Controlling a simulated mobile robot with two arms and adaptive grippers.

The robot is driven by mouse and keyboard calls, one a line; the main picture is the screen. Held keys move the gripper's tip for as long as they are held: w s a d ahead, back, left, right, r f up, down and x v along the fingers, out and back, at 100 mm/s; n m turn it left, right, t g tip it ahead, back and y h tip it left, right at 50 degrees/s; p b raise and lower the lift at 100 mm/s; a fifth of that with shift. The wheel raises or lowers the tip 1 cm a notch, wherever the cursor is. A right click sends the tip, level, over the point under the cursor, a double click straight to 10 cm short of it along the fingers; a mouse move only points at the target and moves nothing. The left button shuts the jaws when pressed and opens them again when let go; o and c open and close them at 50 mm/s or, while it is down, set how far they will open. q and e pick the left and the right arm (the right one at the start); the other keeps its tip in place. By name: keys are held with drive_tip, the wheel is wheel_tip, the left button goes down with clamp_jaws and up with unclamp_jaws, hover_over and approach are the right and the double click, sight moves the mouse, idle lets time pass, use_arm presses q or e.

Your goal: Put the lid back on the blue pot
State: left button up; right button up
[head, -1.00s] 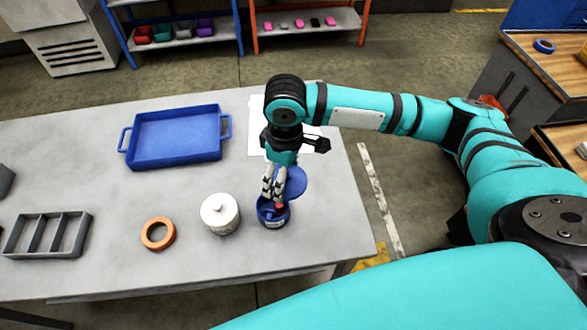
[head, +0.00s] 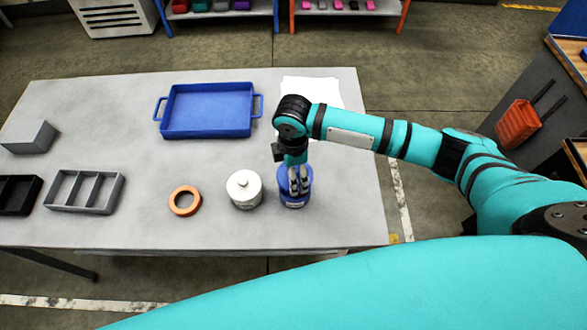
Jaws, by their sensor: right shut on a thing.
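The blue pot (head: 295,202) stands upright on the grey table, near its right end, just right of a white lidded pot (head: 244,190). My right gripper (head: 299,188) points down over the blue pot's mouth, its fingers close together and shut on the blue lid. Blue shows around and behind the fingers at the pot's top. The fingers hide most of the lid, so I cannot tell whether it sits flat on the rim or is tilted above it. My left gripper is out of view.
An orange ring (head: 185,201) lies left of the white pot. A grey divided tray (head: 84,207) and a grey block (head: 30,137) are further left. A blue tray (head: 208,130) and white paper (head: 325,92) lie at the back. The table's front middle is clear.

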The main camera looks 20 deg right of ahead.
wheel_tip(320, 180, down, 3)
drive_tip(key=b, duration=0.3)
drive_tip(key=shift+f, duration=0.1)
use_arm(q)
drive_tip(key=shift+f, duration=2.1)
use_arm(e)
drive_tip(key=shift+f, duration=0.9)
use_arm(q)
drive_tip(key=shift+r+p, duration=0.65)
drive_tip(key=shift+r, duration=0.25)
use_arm(e)
drive_tip(key=shift+r, duration=0.1)
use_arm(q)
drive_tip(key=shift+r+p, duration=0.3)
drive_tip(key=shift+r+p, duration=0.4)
use_arm(e)
drive_tip(key=shift+f, duration=0.2)
drive_tip(key=o, duration=0.8)
drive_tip(key=shift+o, duration=0.2)
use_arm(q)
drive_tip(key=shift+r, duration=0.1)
use_arm(e)
drive_tip(key=shift+r, duration=0.15)
